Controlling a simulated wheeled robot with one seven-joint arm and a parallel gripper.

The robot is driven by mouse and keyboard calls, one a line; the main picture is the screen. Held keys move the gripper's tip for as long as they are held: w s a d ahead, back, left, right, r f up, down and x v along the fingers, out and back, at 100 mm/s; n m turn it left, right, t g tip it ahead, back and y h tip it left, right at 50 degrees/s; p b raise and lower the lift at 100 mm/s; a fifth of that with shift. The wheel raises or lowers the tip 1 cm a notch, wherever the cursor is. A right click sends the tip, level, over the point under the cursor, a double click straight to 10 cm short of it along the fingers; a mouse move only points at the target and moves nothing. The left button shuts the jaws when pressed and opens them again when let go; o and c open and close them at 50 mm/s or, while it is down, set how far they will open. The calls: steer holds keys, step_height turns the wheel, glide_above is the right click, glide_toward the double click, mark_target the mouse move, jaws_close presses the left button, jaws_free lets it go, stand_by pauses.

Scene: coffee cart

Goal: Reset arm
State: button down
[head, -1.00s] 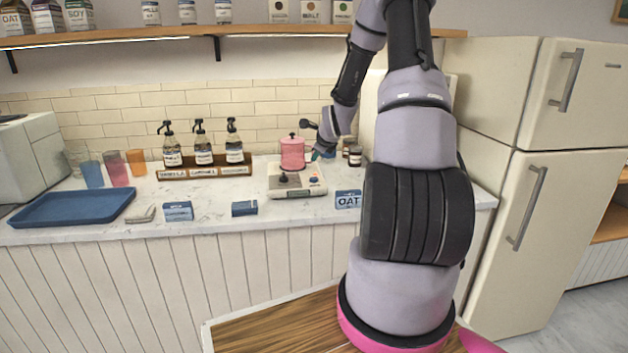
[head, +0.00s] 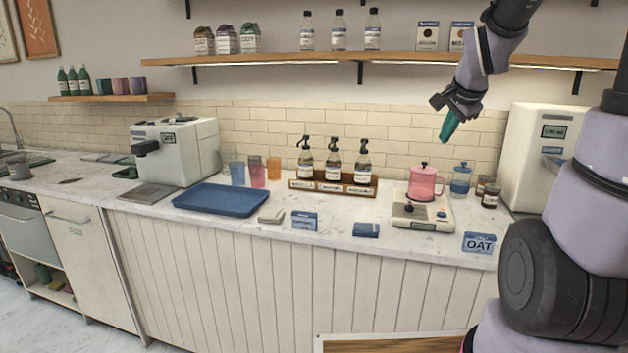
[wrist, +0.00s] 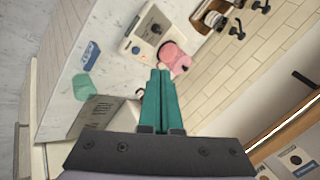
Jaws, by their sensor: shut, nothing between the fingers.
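My gripper (head: 449,127) is raised in the air above the right part of the counter, in front of the tiled wall. Its green fingers are shut with nothing between them, and they also show shut in the wrist view (wrist: 159,100). Below it, a pink pot with a dark-knobbed lid (head: 424,182) stands on a cream scale-like base (head: 422,214). The gripper is apart from the pot and touches nothing. The pot also shows beyond the fingertips in the wrist view (wrist: 172,56).
A wooden shelf (head: 300,59) with bottles and boxes runs close above my gripper. The counter holds a blue tray (head: 221,200), a pump-bottle rack (head: 333,186), a blue-lidded jar (head: 460,180), small jars (head: 491,194) and an OAT sign (head: 479,243). A white machine (head: 545,150) stands at right.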

steer(key=s+a+r+n+y, duration=0.1)
steer(key=s+a+r+n, duration=0.1)
steer(key=s, duration=0.4)
steer(key=s+a+r+n+y, duration=0.1)
steer(key=s+a+r+n, duration=0.1)
steer(key=s, duration=0.5)
steer(key=s+a+r+n, duration=0.2)
steer(key=s+a+n, duration=0.1)
steer(key=s+n, duration=0.3)
steer(key=shift+s+a+r+g+y, duration=0.15)
steer(key=shift+s+r+g+y, duration=0.15)
steer(key=shift+r+y, duration=0.1)
stand_by(3.6)
